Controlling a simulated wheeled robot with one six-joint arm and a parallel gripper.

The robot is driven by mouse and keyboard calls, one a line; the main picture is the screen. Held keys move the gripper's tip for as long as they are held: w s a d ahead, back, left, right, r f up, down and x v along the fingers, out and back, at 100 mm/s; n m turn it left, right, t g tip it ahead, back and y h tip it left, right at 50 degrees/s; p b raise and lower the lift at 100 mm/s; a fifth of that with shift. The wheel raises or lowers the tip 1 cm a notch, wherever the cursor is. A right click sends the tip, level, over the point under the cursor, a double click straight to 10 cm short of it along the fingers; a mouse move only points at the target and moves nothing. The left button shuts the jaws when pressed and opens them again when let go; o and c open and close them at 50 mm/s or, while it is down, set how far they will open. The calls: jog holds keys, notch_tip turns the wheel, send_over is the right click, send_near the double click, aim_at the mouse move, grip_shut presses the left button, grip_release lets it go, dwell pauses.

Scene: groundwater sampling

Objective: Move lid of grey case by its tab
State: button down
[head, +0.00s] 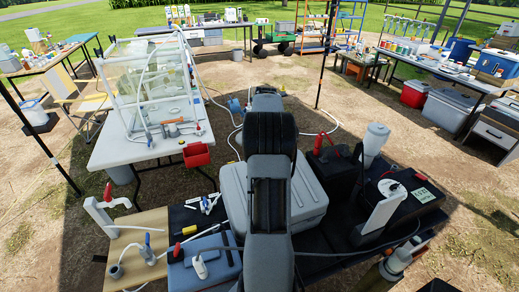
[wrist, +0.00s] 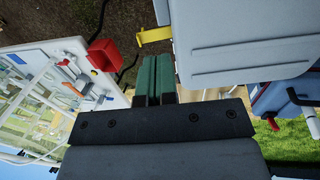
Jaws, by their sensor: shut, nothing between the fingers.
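The grey case (head: 307,195) stands on the dark table in the middle of the head view, with my arm covering its middle. In the wrist view its grey lid (wrist: 240,40) fills the upper right and looks closed. A yellow tab (wrist: 154,35) sticks out from the lid's left edge. My gripper (wrist: 154,60) shows as two green fingers pressed together, with nothing between them. Its tips are just below the tab in the picture and look apart from it. In the head view the fingers are hidden behind my arm.
A white table (head: 135,152) with a clear tank stands at the left, and a red bin (head: 196,155) hangs at its edge. A black case (head: 405,195) and a white bottle (head: 375,140) are right of the grey case. A blue case (head: 205,262) lies front left.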

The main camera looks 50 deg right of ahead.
jog(key=p+x, duration=0.3)
jog(key=x, duration=1)
jog(key=shift+w+d+f+p, duration=0.1)
jog(key=shift+f+p, duration=0.2)
jog(key=shift+f, duration=0.05)
notch_tip(320, 180, down, 8)
jog(key=w+g+b, duration=0.1)
jog(key=b, duration=0.5)
jog(key=shift+d+r+y, duration=0.2)
jog(key=shift+d+y, duration=0.05)
jog(key=shift+y, duration=0.15)
jog(key=shift+f, duration=0.1)
notch_tip(320, 180, up, 15)
jog(key=shift+w+d, duration=0.15)
jog(key=shift+w, duration=0.05)
